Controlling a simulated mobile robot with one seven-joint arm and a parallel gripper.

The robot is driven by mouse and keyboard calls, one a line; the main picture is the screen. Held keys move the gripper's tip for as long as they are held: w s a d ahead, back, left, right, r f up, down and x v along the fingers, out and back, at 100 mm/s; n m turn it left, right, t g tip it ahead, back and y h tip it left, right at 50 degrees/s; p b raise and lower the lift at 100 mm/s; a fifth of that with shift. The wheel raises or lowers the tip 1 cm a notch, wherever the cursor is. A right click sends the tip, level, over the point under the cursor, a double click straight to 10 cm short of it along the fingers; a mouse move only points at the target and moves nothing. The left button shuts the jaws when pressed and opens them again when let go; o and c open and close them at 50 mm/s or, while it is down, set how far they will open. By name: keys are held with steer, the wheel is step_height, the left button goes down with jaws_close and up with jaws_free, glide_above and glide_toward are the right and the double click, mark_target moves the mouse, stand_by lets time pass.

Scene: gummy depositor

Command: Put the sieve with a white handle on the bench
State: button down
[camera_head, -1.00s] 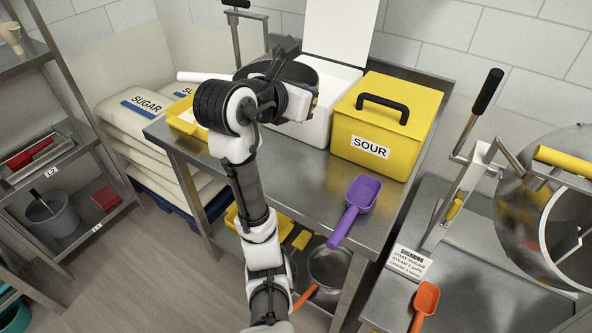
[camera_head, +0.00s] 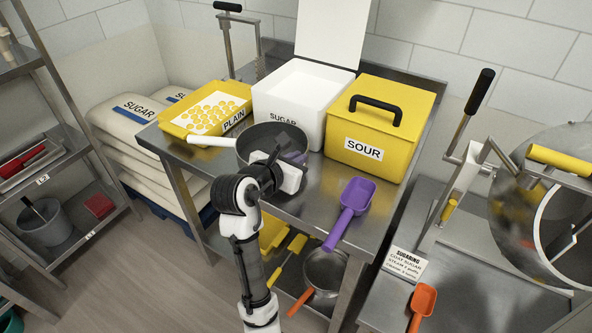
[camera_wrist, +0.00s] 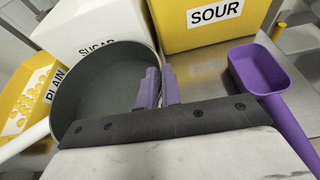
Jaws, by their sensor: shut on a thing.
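The sieve with a white handle (camera_head: 212,141) is a round dark pan shape, and its bowl (camera_wrist: 100,92) fills the left middle of the wrist view. My gripper (camera_wrist: 160,88) is shut on the sieve's rim at the right side of the bowl. In the head view my gripper (camera_head: 290,165) is over the front of the steel bench (camera_head: 325,195), with the sieve in front of the white SUGAR bin. The handle points left, over the front of the yellow PLAIN tray. I cannot tell whether the sieve touches the bench.
The yellow PLAIN tray (camera_head: 180,122), white SUGAR bin (camera_head: 312,125) and yellow SOUR box (camera_head: 355,165) line the bench. A purple scoop (camera_head: 354,200) lies at the right front. Orange- and yellow-handled tools and a metal pan (camera_head: 325,268) are on the lower shelf.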

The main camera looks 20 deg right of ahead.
steer(key=shift+f, duration=1.8)
steer(key=c, duration=1.6)
jaws_free()
steer(key=shift+f, duration=0.15)
steer(key=shift+r, duration=0.2)
steer(key=shift+v, duration=6)
